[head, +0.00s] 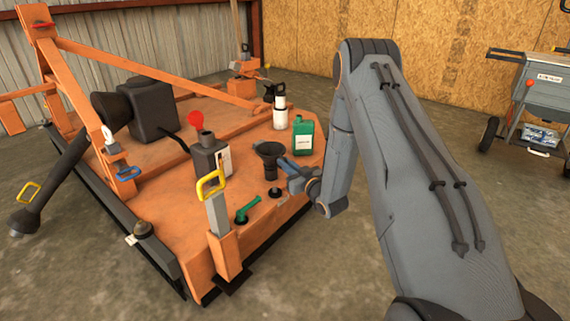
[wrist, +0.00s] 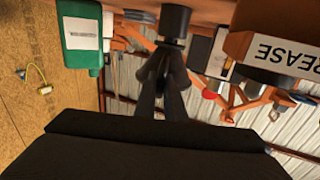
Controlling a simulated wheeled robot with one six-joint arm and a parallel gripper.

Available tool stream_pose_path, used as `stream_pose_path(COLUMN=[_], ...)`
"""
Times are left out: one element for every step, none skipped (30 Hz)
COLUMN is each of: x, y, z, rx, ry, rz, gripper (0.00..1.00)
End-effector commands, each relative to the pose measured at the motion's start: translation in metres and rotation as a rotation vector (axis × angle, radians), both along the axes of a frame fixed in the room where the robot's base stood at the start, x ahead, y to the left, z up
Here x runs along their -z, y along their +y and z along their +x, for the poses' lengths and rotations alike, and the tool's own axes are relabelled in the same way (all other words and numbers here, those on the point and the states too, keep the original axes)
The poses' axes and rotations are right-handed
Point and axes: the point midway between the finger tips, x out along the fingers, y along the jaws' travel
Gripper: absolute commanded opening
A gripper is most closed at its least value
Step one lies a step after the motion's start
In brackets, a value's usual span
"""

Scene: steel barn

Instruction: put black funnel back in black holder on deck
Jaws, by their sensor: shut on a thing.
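The black funnel (head: 268,150) is upright, wide mouth up, over the orange deck near its right edge. My gripper (head: 289,169) reaches in from the right, low beside the funnel, and is shut on it. A short black cylinder (head: 271,173), which looks like the holder, stands on the deck directly below the funnel. In the wrist view, which is upside down, the dark funnel and fingers (wrist: 163,68) overlap in line with the black cylinder (wrist: 175,22). I cannot tell whether the spout is inside the cylinder.
A green bottle (head: 303,135) stands just behind the funnel. A grey-black can (head: 210,157) stands to its left. A black ring (head: 275,193) and a green elbow piece (head: 248,208) are in front. A GREASE label (wrist: 283,52) shows close in the wrist view.

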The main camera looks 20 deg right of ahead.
Motion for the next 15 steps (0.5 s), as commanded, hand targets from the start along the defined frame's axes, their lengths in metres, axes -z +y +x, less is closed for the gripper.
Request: stream_pose_path(x=[0.0016, 0.0024, 0.0035, 0.0042, 0.0050, 0.0061, 0.0069, 0.0076, 0.0087, 0.0094, 0.0100, 0.0105, 0.0107, 0.0108, 0.0108], y=[-0.0001, -0.0002, -0.0001, -0.0001, -0.0002, -0.0002, -0.0002, -0.0002, -0.0002, -0.0002, -0.0002, -0.0002, -0.0002, -0.0002, -0.0001], z=[0.0002, 0.0002, 0.0003, 0.0003, 0.0003, 0.0003, 0.0003, 0.0003, 0.0004, 0.0004, 0.0004, 0.0003, 0.0003, 0.0003, 0.0003], rx=[0.000, 0.000, 0.000, 0.000, 0.000, 0.000, 0.000, 0.000, 0.000, 0.000, 0.000, 0.000, 0.000, 0.000, 0.000], ry=[-0.001, -0.001, -0.001, -0.001, -0.001, -0.001, -0.001, -0.001, -0.001, -0.001, -0.001, -0.001, -0.001, -0.001, -0.001], rz=[0.000, 0.000, 0.000, 0.000, 0.000, 0.000, 0.000, 0.000, 0.000, 0.000, 0.000, 0.000, 0.000, -0.001, -0.001], gripper=[0.00, 0.00, 0.00, 0.00, 0.00, 0.00, 0.00, 0.00, 0.00, 0.00, 0.00, 0.00, 0.00, 0.00, 0.00])
